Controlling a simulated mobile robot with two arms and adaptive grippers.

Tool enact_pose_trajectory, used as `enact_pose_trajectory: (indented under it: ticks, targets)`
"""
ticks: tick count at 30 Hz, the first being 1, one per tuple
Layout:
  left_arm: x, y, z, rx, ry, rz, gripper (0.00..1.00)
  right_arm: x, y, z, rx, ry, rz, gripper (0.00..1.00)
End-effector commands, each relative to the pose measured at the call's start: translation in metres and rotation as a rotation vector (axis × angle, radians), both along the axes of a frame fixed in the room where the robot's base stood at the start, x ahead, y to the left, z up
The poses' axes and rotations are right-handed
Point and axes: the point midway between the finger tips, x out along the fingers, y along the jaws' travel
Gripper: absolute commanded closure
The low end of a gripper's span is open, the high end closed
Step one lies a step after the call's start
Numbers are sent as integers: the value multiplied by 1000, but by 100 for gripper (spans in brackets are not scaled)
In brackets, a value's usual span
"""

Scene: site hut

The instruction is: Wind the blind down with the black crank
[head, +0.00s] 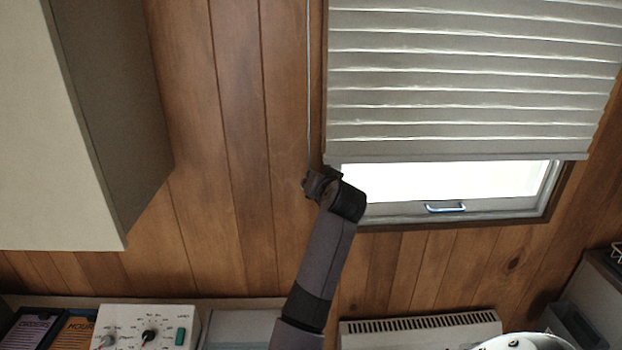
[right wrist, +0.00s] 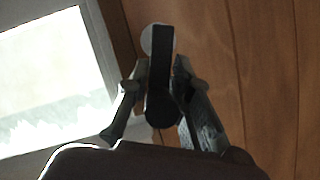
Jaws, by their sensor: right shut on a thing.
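The pleated grey blind (head: 460,85) hangs over most of the window in the head view. Its bottom bar lies a little above the sill, and a bright strip of glass shows below it. A thin rod (head: 308,80) runs down the wall left of the window to my right gripper (head: 318,185). In the right wrist view the black crank (right wrist: 160,85) sits between the two fingers of my right gripper (right wrist: 158,95), which are shut on it. A round pale disc (right wrist: 153,38) shows behind the crank's far end. In the head view the crank is mostly hidden by the gripper. My left gripper is not in view.
A pale wall cabinet (head: 110,120) hangs at the upper left. Below are a white control box (head: 148,325) with knobs and a white heater (head: 420,328). The wood-panelled wall around the rod is clear.

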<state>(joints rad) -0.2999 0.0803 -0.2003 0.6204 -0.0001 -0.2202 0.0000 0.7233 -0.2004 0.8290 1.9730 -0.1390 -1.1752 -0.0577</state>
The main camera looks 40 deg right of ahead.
Motion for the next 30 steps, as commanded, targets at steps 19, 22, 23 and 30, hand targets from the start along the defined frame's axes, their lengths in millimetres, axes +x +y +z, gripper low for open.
enact_pose_trajectory:
  ticks: [19,22,23,30]
  targets:
    - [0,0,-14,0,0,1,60,-12,-14,-16,474,-397,7,100]
    - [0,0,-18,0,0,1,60,-14,-17,-19,546,-461,6,100]
    - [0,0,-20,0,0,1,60,-15,-18,-20,568,-479,5,100]
    - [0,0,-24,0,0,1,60,-17,-20,-23,661,-554,2,100]
